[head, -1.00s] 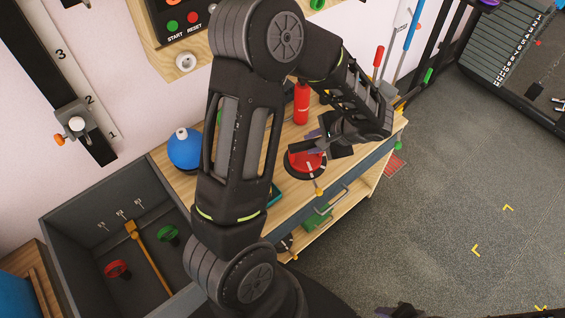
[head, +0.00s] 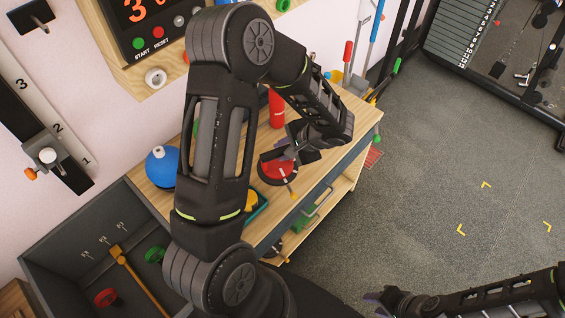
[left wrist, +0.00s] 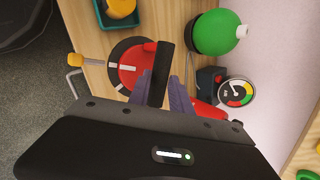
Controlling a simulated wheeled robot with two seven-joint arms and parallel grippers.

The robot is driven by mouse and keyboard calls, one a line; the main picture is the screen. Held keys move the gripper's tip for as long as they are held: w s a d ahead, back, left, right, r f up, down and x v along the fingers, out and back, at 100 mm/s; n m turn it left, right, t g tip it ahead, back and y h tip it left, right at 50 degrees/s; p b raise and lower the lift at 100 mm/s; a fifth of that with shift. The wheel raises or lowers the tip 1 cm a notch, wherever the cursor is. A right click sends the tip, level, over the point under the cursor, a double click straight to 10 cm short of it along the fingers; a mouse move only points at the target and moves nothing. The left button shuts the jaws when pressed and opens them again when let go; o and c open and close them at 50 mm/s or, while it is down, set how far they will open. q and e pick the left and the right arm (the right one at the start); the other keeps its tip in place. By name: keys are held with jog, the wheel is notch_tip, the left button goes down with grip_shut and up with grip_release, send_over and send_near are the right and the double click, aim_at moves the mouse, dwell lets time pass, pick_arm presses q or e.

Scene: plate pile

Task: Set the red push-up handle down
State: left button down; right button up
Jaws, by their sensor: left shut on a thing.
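The red push-up handle (head: 275,172) has a round red base with white marks and a dark rim. In the left wrist view it shows as a red disc (left wrist: 130,70) with a black grip bar (left wrist: 162,70) above it. My left gripper (head: 290,148) is shut on that bar, with its two fingers (left wrist: 162,92) on either side. The handle is at the wooden bench top; I cannot tell whether its base touches the wood. My right gripper (head: 380,303) is low in the head view, away from the bench, and its jaw gap is unclear.
On the bench (head: 330,165) stand a red bottle (head: 277,110), a blue ball-shaped thing (head: 161,167), a teal tray (head: 262,208) and a green round thing (left wrist: 217,33). A gauge (left wrist: 236,92) is by the wall. A grey bin (head: 60,245) lies left. Bare wood shows right of the handle.

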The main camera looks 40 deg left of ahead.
aim_at(278, 163)
pick_arm(q)
jog(key=shift+f, duration=0.6)
notch_tip(278, 163, down, 4)
jog(key=shift+r, duration=0.2)
jog(key=shift+f, duration=0.3)
jog(key=shift+f, duration=0.1)
jog(key=c, duration=1.2)
grip_release()
jog(key=shift+o, duration=0.2)
jog(key=b+v, duration=0.1)
jog(key=v, duration=1.1)
